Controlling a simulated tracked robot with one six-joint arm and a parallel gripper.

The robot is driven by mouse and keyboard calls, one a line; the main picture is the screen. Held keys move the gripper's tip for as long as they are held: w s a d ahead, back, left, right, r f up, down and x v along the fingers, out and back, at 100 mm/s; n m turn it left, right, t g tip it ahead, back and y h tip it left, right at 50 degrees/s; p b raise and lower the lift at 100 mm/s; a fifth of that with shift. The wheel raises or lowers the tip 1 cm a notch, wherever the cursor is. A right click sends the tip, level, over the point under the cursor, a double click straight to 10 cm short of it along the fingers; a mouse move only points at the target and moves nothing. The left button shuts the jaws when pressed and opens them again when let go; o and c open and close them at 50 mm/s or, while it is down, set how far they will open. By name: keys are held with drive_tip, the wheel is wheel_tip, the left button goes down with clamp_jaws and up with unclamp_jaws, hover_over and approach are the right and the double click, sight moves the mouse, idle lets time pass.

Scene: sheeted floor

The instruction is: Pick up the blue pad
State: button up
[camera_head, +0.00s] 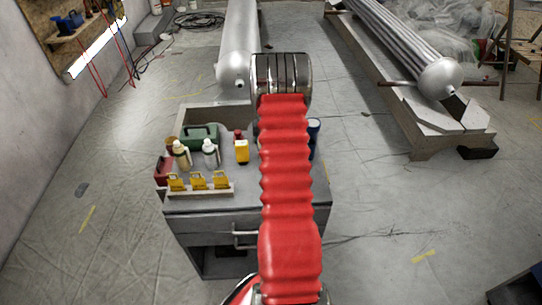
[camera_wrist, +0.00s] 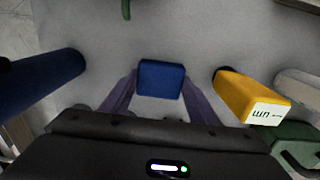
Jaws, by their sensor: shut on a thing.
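The blue pad (camera_wrist: 161,80) is a small dark blue block in the middle of the wrist view. My gripper (camera_wrist: 160,86) has one purple-grey finger on each side of it and is shut on it. The lower edge of the pad lies between the fingers. Whether the pad touches the grey surface below it, I cannot tell. In the head view my red-sleeved arm hides the gripper and the pad.
A green case (camera_wrist: 296,146) is lower right. In the head view the grey cart (camera_head: 245,205) carries bottles (camera_head: 210,153) and yellow items (camera_head: 198,181) on its left side.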

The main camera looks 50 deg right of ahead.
drive_tip(key=c, duration=0.3)
wheel_tip(320, 180, up, 10)
idle(0.7)
idle(0.3)
drive_tip(key=o, duration=0.5)
drive_tip(key=shift+c, duration=0.2)
drive_tip(key=c, duration=0.4)
